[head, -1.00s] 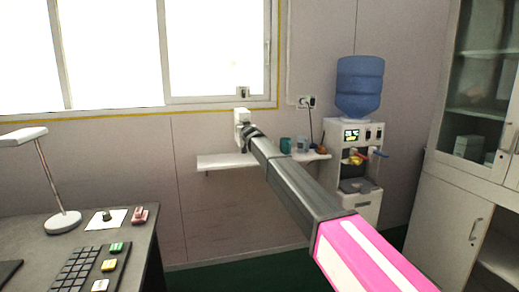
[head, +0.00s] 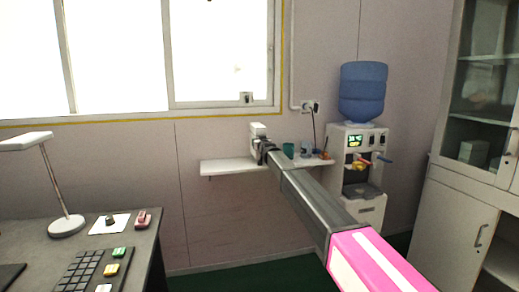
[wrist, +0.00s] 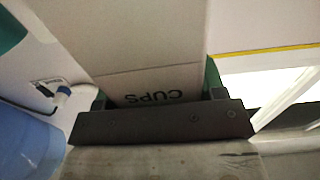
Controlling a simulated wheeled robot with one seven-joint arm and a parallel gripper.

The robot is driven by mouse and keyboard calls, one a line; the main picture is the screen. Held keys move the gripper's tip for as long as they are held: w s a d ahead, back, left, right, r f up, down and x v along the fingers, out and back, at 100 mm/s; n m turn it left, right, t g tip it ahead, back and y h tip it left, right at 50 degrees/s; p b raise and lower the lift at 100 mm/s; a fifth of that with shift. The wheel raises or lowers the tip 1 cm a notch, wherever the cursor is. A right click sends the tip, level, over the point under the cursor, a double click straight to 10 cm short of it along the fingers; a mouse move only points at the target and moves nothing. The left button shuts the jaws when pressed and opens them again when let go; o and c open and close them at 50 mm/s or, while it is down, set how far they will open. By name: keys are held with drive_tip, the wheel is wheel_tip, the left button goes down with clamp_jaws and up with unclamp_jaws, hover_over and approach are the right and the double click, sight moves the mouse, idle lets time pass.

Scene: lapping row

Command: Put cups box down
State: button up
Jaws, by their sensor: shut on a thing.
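The cups box (head: 257,131) is a small pale box in the head view, upright in front of the wall at the shelf. In the wrist view the cups box (wrist: 150,42) fills the upper middle, with "CUPS" printed upside down near the jaws. My gripper (head: 262,150) is shut on it; its dark jaws (wrist: 158,100) sit on either side of the box in the wrist view. The white wall shelf (head: 224,167) lies behind and below the box. My gripper hides the box's lower part, so I cannot tell whether it touches the shelf.
A teal cup (head: 288,150) and other small items stand on the shelf's right part. A water dispenser (head: 350,185) with a blue bottle (head: 363,92) stands right of the shelf. The shelf's left part is bare.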

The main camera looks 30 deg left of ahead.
drive_tip(key=shift+f, duration=1.65)
drive_tip(key=shift+f, duration=0.15)
drive_tip(key=o, duration=1.1)
drive_tip(key=shift+r, duration=0.2)
drive_tip(key=v, duration=1.2)
